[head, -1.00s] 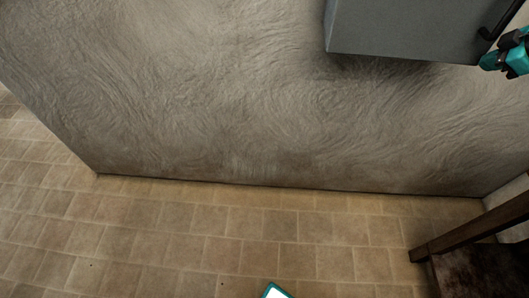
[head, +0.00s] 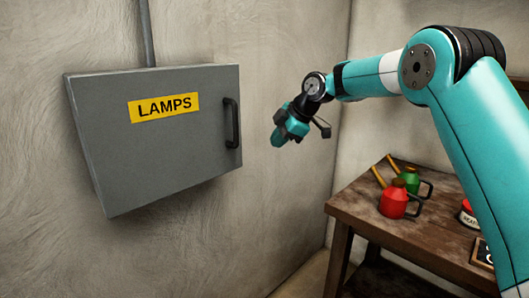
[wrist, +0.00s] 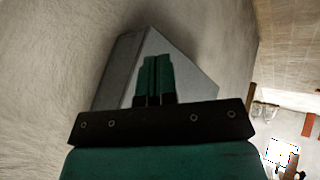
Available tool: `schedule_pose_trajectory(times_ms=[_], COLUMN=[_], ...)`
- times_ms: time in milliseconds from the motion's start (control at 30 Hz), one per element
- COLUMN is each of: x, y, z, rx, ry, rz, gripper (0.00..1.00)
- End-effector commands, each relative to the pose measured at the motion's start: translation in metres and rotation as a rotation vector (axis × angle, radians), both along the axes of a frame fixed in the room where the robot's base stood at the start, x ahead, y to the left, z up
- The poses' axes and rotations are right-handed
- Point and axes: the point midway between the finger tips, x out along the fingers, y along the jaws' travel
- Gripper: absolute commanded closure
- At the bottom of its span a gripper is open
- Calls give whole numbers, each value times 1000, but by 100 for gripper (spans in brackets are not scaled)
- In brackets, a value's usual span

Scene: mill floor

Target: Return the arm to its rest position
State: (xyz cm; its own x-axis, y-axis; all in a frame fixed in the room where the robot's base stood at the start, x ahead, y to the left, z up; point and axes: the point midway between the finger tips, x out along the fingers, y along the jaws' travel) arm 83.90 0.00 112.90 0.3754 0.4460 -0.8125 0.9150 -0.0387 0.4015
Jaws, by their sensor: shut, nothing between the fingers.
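My gripper (head: 283,138) is at the end of my teal arm in the head view, in free air to the right of a grey wall box. In the wrist view its two fingers (wrist: 155,75) are together with nothing between them. The grey box (head: 180,165) has a yellow label reading LAMPS (head: 164,107) and a dark handle (head: 232,123) on its right side. Its door looks shut. The box also shows behind the fingers in the wrist view (wrist: 195,80). My gripper is apart from the handle.
A wooden table (head: 354,207) stands at the lower right, below my arm. On it are a red oil can (head: 394,203), a green oil can (head: 412,180), a red tin (head: 467,213) and a small dark sign (head: 484,252). A conduit (head: 147,35) rises from the box.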

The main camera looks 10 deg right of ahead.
Motion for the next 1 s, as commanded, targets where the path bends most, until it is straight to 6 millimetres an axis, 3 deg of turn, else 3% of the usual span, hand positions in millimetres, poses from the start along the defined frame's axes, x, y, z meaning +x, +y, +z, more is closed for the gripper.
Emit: schedule_pose_trajectory(times_ms=[133, 233, 433, 600, 700, 833, 1000], x=[-27, -74, -214, -334, -386, -426, -438], y=[12, 31, 60, 61, 56, 49, 46], z=[14, 26, 33, 15, 0, -14, -18], rx=[23, 57, 111, 114, 107, 96, 93], ry=[57, 158, 423, 617, 694, 752, 769], rz=[-47, -135, -396, -624, -731, -819, -848], gripper=[100, 100, 100, 100, 100, 100, 100])
